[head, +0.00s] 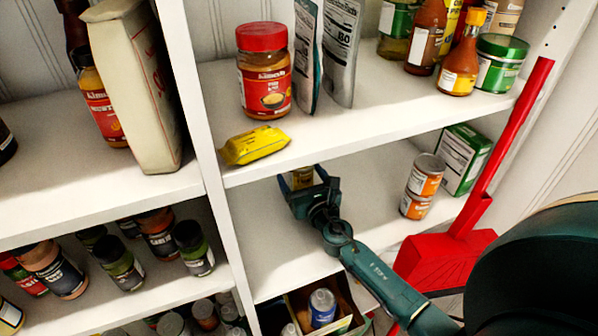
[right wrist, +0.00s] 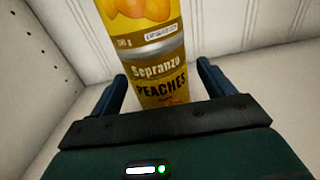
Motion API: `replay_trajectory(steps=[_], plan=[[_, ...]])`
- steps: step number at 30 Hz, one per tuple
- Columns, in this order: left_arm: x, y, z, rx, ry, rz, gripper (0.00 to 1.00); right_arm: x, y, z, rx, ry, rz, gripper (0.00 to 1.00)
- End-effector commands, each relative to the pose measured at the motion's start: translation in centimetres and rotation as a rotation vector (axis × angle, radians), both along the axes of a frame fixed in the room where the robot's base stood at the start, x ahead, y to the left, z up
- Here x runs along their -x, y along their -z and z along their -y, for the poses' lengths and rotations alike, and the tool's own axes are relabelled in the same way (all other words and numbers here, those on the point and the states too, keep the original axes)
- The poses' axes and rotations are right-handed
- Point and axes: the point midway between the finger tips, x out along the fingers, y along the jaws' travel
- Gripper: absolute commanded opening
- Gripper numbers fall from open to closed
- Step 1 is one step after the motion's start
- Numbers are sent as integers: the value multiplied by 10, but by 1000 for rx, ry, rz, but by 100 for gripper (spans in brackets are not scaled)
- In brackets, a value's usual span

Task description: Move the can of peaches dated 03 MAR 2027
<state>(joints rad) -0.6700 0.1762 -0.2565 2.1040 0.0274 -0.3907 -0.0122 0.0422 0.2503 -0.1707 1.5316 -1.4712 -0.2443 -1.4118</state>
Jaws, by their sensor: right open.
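Two gold peach cans stand stacked in the right wrist view. The upper can (right wrist: 140,22) shows fruit and a white date strip too small to read; its top is cut off. The lower can (right wrist: 158,80) reads "Sepranzo PEACHES", and no date shows on it. My right gripper (right wrist: 163,80) is open, with its fingers on either side of the lower can. In the head view the right gripper (head: 305,188) is under the middle shelf, around a gold can (head: 301,178) mostly hidden by the shelf edge. My left gripper is not in view.
Two stacked orange-labelled cans (head: 424,176) and a green box (head: 464,158) stand right on the same shelf. The shelf above holds a yellow packet (head: 254,145) and a red-lidded jar (head: 263,70). A red tool (head: 470,230) leans at right.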

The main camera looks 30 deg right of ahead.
Motion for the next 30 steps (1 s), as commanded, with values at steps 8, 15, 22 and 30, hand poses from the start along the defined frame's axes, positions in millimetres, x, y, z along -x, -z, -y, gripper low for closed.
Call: replay_trajectory(steps=[8,15,22,30], plan=[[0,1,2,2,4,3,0,-22,0,2,-1,1,0,81],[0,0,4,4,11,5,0,-23,0,2,0,1,0,81],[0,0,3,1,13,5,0,-23,0,2,0,1,0,67],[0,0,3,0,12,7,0,-23,0,2,0,1,0,45]])
